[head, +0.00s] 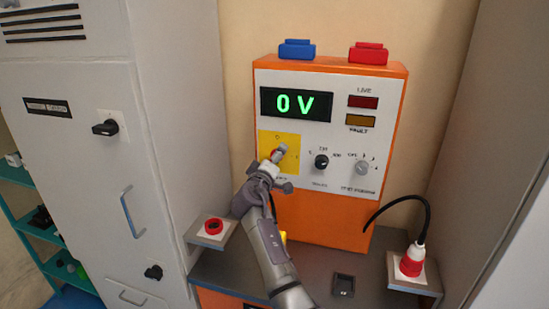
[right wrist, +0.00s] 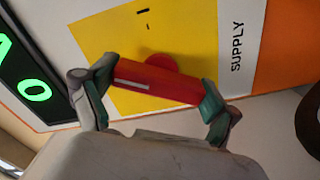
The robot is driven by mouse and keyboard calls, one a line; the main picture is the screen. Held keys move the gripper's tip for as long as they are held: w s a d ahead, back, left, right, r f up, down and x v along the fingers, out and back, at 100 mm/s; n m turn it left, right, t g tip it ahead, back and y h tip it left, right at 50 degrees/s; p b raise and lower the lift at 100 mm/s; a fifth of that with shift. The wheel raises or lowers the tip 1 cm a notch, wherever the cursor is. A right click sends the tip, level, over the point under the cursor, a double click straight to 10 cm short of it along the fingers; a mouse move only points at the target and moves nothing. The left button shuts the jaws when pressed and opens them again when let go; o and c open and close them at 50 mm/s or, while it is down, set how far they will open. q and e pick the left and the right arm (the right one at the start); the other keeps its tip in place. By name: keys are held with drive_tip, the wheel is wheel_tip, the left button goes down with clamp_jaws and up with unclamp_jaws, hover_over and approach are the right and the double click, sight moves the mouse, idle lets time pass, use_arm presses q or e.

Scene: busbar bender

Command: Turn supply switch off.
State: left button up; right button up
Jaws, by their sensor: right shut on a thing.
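The supply switch is a red handle (right wrist: 160,80) on a yellow plate (right wrist: 195,35) marked SUPPLY, in the right wrist view. A white line shows near its left end. My right gripper (right wrist: 155,88) has its green-padded fingers at the two ends of the handle and is shut on it. In the head view my right gripper (head: 278,158) is at the yellow plate (head: 291,140) on the orange test unit (head: 325,215) and hides most of the switch. The display (head: 296,104) above it reads 0 V in green. My left gripper is not in view.
A black knob (head: 321,161) and a grey knob (head: 362,168) sit right of the switch. The LIVE lamp (head: 363,101) looks dark red. A red plug (head: 412,261) with a black cable stands at right. A grey cabinet (head: 85,190) stands at left.

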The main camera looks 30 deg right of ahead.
drive_tip(key=n+p, duration=0.1)
drive_tip(key=n, duration=0.2)
drive_tip(key=n+p, duration=0.1)
drive_tip(key=n, duration=0.2)
drive_tip(key=shift+d+r, duration=0.1)
drive_tip(key=shift+r, duration=0.1)
drive_tip(key=shift+p, duration=0.3)
drive_tip(key=o, duration=0.8)
drive_tip(key=shift+o, duration=0.4)
drive_tip(key=shift+f, duration=0.15)
drive_tip(key=shift+s+a+f, duration=0.1)
drive_tip(key=shift+s+a, duration=0.2)
drive_tip(key=shift+a, duration=0.15)
drive_tip(key=v, duration=1)
drive_tip(key=shift+s+a, duration=0.2)
drive_tip(key=shift+s, duration=0.2)
